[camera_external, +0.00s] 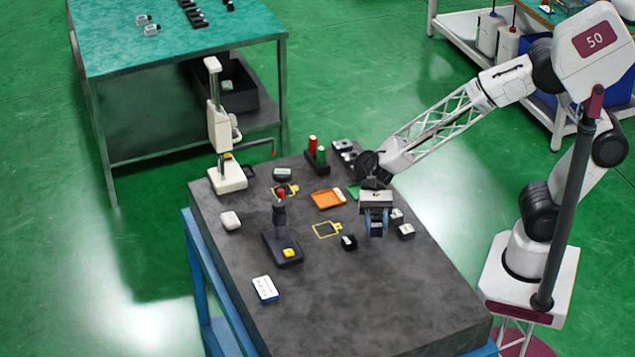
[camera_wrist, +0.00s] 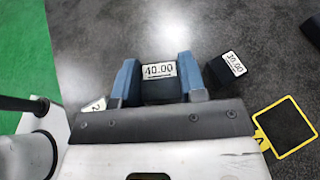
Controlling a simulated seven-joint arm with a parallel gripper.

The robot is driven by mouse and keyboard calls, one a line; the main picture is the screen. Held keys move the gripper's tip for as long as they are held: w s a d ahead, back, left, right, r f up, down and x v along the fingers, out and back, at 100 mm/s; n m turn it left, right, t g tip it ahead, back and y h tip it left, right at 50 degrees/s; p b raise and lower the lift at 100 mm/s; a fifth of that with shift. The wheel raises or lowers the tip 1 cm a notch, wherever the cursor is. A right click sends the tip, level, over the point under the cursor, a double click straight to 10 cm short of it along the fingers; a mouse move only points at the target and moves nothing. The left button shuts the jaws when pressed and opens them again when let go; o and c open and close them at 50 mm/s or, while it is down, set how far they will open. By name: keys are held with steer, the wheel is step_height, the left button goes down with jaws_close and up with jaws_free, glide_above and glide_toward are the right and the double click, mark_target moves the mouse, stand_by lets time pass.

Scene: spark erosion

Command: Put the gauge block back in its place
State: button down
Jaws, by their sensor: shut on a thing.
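My gripper (camera_external: 376,226) is over the right part of the dark grey table. In the wrist view its blue fingers (camera_wrist: 160,82) are shut on a dark gauge block (camera_wrist: 158,71) with a white label that seems to read 40.00. I cannot tell whether the block touches the table. A second dark block (camera_wrist: 228,68), labelled 30.00, stands apart beside the right finger. A yellow-outlined dark square (camera_wrist: 284,127) lies flat beyond it. It also shows in the external view (camera_external: 327,230), left of my gripper. Another yellow outline (camera_external: 286,190) is farther back, partly covered.
Small blocks (camera_external: 406,231) stand close right of my gripper; another (camera_external: 348,242) is at its left.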

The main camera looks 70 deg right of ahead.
mark_target(376, 232)
steer(key=shift+f, duration=1.5)
steer(key=shift+f, duration=0.1)
steer(key=c, duration=0.7)
jaws_free()
steer(key=shift+v, duration=6.05)
